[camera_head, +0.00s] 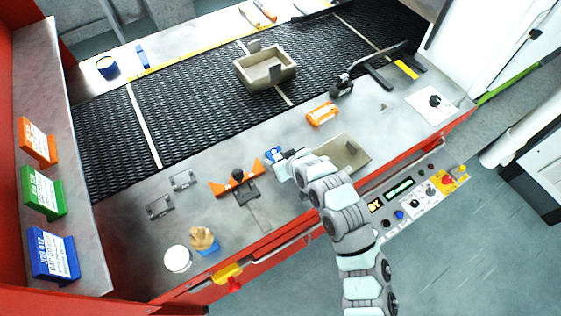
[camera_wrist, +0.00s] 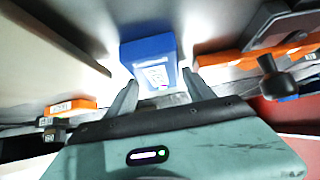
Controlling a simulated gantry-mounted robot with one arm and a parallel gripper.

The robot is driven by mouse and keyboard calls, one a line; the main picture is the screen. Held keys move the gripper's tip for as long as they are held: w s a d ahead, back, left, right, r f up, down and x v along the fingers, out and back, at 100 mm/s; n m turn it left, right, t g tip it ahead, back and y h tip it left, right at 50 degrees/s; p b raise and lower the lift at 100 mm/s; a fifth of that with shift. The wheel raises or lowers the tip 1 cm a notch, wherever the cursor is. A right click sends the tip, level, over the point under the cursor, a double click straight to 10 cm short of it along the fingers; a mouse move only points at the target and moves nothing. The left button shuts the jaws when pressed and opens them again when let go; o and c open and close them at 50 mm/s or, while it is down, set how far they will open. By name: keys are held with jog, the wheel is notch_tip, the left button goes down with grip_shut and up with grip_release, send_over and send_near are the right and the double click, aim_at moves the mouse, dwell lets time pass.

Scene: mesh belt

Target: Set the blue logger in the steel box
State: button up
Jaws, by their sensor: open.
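The blue logger (camera_head: 273,154) lies on the steel worktop beside the tip of my gripper (camera_head: 279,160). In the wrist view the blue logger (camera_wrist: 148,50), with a white label, sits ahead of and partly between the fingertips of my open gripper (camera_wrist: 160,80). I cannot tell whether a finger touches it. An open grey-beige box (camera_head: 267,85), which looks like the steel box, stands on the mesh belt. A second beige tray-like piece (camera_head: 352,160) lies on the worktop right of my gripper, partly hidden by my arm.
An orange device (camera_head: 322,114) lies right of the logger. An orange bracket with a black knob (camera_head: 238,186) is to the left, close by in the wrist view (camera_wrist: 268,66). Black holders (camera_head: 345,84) stand near the belt. The worktop between logger and belt is clear.

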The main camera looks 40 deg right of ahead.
grip_shut()
dwell(0.7)
jog(key=shift+r, duration=0.1)
